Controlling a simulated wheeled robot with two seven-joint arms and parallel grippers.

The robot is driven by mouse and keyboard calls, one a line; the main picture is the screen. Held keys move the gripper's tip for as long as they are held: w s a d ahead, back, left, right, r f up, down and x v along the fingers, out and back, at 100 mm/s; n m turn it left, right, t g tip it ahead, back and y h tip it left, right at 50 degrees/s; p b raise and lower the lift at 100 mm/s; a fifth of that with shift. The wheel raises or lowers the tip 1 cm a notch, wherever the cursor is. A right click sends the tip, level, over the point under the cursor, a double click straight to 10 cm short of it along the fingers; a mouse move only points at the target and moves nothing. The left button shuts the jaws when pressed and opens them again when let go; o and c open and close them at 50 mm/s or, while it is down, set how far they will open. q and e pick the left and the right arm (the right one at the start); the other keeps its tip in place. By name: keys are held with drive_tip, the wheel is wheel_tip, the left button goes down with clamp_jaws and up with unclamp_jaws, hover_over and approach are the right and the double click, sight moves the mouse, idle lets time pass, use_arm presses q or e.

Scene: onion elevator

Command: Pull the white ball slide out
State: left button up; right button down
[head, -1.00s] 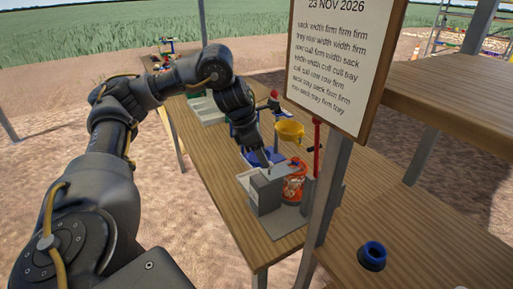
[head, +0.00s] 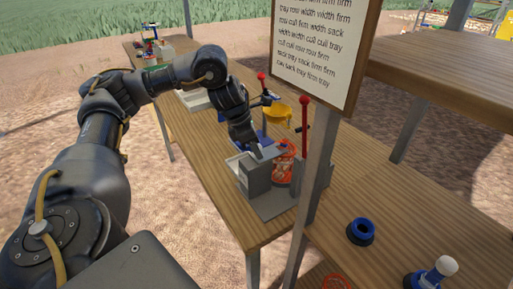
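My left arm reaches in from the left over the wooden table. Its gripper (head: 257,152) points down at the top of a grey block-like device (head: 257,178); I cannot tell whether it touches it, or whether its fingers are open or shut. A white rounded knob (head: 446,265) stands on a dark blue base at the lower right, apart from the device. My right gripper is not in view.
A post with a sign (head: 318,50) stands close on the right. A blue ring (head: 361,231) sits on the near table. Bare wood lies left of the device.

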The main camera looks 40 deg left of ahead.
use_arm(q)
clamp_jaws()
drive_tip(key=shift+s+a, duration=0.2)
drive_tip(key=shift+s, duration=0.4)
drive_tip(key=shift+s+a, duration=0.15)
drive_tip(key=shift+s, duration=0.45)
drive_tip(key=shift+s+a, duration=0.2)
drive_tip(key=shift+s, duration=0.4)
drive_tip(key=shift+s+a, duration=0.15)
drive_tip(key=shift+s, duration=0.55)
drive_tip(key=o, duration=0.8)
unclamp_jaws()
drive_tip(key=shift+s+a, duration=0.1)
drive_tip(key=shift+o, duration=0.2)
